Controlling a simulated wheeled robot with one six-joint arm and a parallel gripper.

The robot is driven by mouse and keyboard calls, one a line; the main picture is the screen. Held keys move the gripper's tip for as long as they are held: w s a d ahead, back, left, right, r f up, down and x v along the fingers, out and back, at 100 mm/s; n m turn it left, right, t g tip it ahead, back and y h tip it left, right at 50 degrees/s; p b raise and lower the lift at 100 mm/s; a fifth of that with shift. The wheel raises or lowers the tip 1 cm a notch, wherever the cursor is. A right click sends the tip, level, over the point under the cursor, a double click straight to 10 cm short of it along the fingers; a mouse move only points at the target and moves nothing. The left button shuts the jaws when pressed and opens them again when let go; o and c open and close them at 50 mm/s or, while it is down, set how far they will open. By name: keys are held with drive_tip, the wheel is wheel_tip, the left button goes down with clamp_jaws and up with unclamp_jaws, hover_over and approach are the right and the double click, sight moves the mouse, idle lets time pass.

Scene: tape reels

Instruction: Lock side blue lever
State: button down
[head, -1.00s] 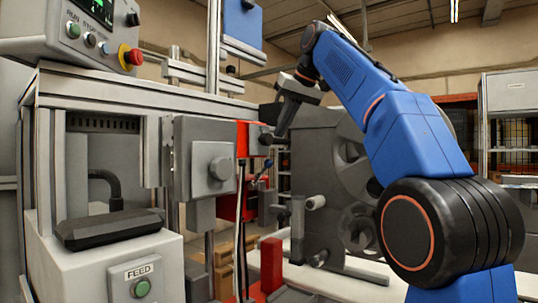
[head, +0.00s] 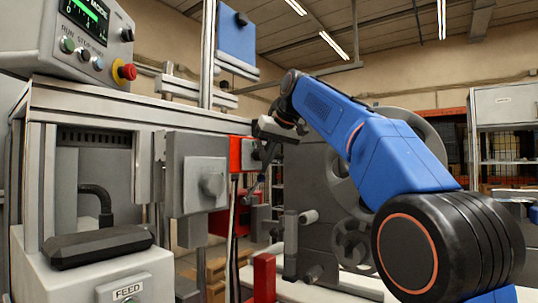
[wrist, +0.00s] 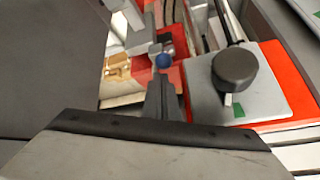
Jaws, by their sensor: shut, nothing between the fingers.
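The blue lever's round knob (wrist: 163,61) shows in the wrist view, just beyond my fingertips, in front of a red part. The rest of the lever is mostly hidden by my fingers. My gripper (wrist: 165,82) is shut and empty, its fingers pointing toward the knob. I cannot tell whether they touch it. In the head view my gripper (head: 258,185) hangs beside the red block on the machine's side, and the knob cannot be made out clearly.
A grey box with a round dark knob (wrist: 235,69) is close to the right of my fingers, on a red plate (wrist: 285,80). In the head view a grey reel machine (head: 325,200) stands behind my arm, and a control panel (head: 80,40) is at upper left.

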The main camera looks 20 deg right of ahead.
drive_tip(key=shift+x, duration=0.9)
drive_tip(key=shift+s, duration=0.1)
drive_tip(key=shift+s+d+f, duration=0.35)
drive_tip(key=shift+s+d, duration=0.1)
drive_tip(key=shift+t+y, duration=0.4)
drive_tip(key=shift+t, duration=0.2)
drive_tip(key=shift+s+d+f, duration=0.3)
drive_tip(key=shift+s+f, duration=0.15)
drive_tip(key=shift+f, duration=0.15)
drive_tip(key=shift+s+d+f, duration=0.3)
drive_tip(key=shift+s+f, duration=0.1)
drive_tip(key=shift+f, duration=0.2)
drive_tip(key=shift+s+d+f, duration=0.3)
drive_tip(key=shift+s+f, duration=0.15)
drive_tip(key=shift+f, duration=0.15)
wheel_tip(320, 180, up, 10)
